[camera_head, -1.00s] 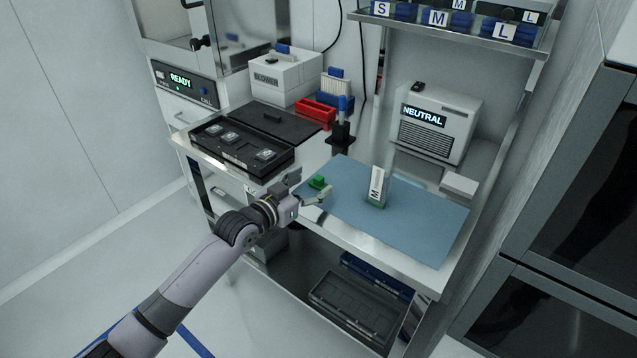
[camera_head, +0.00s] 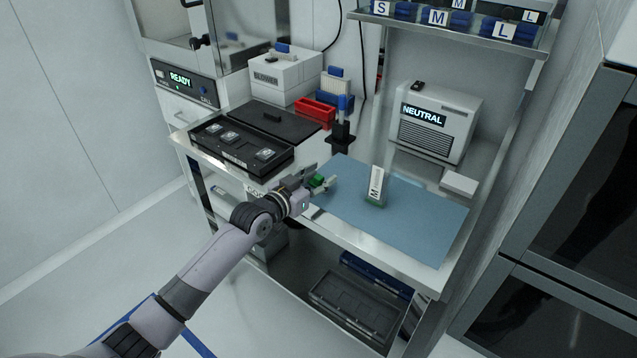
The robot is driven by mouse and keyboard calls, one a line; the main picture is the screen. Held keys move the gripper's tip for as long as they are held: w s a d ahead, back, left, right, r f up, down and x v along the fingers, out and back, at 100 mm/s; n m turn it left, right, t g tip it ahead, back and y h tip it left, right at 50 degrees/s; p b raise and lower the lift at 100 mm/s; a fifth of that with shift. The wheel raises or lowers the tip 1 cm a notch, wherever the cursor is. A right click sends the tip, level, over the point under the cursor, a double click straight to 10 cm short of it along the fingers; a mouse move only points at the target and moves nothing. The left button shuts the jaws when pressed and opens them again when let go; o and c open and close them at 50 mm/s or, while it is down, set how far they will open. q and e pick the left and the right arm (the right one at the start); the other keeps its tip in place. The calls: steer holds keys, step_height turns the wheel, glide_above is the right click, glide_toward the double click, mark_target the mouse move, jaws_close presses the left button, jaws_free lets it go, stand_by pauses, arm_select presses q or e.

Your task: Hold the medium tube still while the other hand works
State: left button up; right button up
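The medium tube (camera_head: 376,184) is a white upright piece marked "M" with a green foot, standing on the blue mat (camera_head: 425,220) in the camera_head view. A small green piece (camera_head: 317,181) is near the mat's left end. My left gripper (camera_head: 322,180) reaches in from the left. Its fingers look spread, with the green piece showing between them; I cannot tell whether they touch it. The gripper is apart from the medium tube, to its left. My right gripper is not in view.
A black tray (camera_head: 222,150) with several square parts sits at the left. A dark stand with a blue top (camera_head: 342,132) is behind the mat. The "NEUTRAL" box (camera_head: 437,125) stands at the back right. The mat's right half is clear.

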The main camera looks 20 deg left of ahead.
arm_select(q)
steer(key=c, duration=0.4)
steer(key=shift+c, duration=0.2)
